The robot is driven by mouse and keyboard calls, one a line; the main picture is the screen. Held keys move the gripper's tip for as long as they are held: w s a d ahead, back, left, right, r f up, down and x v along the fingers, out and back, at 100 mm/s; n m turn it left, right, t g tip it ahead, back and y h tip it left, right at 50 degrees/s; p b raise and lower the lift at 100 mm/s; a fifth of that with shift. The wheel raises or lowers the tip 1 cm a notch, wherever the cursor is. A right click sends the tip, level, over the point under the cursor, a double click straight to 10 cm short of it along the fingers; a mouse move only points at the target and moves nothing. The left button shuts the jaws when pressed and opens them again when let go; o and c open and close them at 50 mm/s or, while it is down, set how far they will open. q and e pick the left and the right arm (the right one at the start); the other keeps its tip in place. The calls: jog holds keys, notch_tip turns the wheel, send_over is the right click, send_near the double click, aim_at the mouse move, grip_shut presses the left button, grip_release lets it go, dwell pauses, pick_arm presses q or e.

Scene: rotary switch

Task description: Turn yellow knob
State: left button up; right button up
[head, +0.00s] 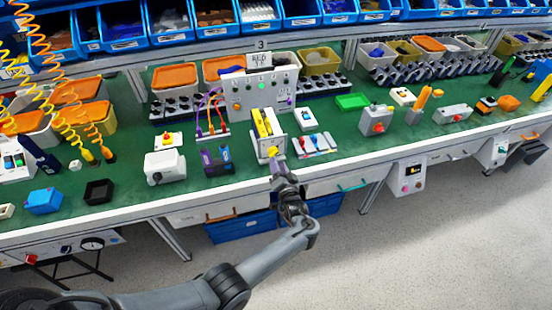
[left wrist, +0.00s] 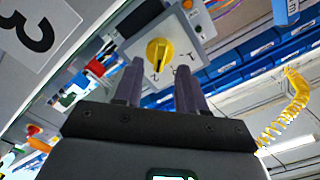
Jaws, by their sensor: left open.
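The yellow knob (left wrist: 158,52) sits on a light square plate (left wrist: 178,30) with number marks in the left wrist view. In the head view the yellow knob (head: 271,152) is small, low on the front of a white box (head: 256,134) with yellow parts on top. My left gripper (head: 277,163) is just in front of that box. In the left wrist view my left gripper (left wrist: 160,68) is open, with one dark finger on each side of the knob's near end. I cannot tell whether the fingers touch it. My right gripper is not in view.
A green-topped bench (head: 330,165) holds several devices. A purple and black device (head: 217,159) and a white switch box (head: 165,166) stand left of the knob's box. A small white panel (head: 307,118) stands to its right. Blue bins (head: 235,18) line the back.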

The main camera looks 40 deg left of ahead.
pick_arm(q)
jog(key=p+v, duration=0.1)
jog(key=v, duration=0.6)
dwell(0.3)
jog(key=s+d+f+n+g+h, duration=0.1)
jog(key=s+d+f+h, duration=0.1)
jog(key=s+f+h, duration=0.6)
jog(key=s+d+r+m+g+h, duration=0.2)
jog(key=s+d+r, duration=0.15)
jog(key=s, duration=0.45)
jog(key=s+d+r+m+g+h, duration=0.1)
jog(key=s+d+r+g+h, duration=0.2)
jog(key=s, duration=0.5)
jog(key=s+d+r+m+g+h, duration=0.15)
jog(key=s+r, duration=0.25)
jog(key=s, duration=0.5)
notch_tip(320, 180, up, 32)
jog(key=p, duration=3.3)
jog(key=shift+w+d, duration=0.35)
jog(key=shift+w, duration=0.1)
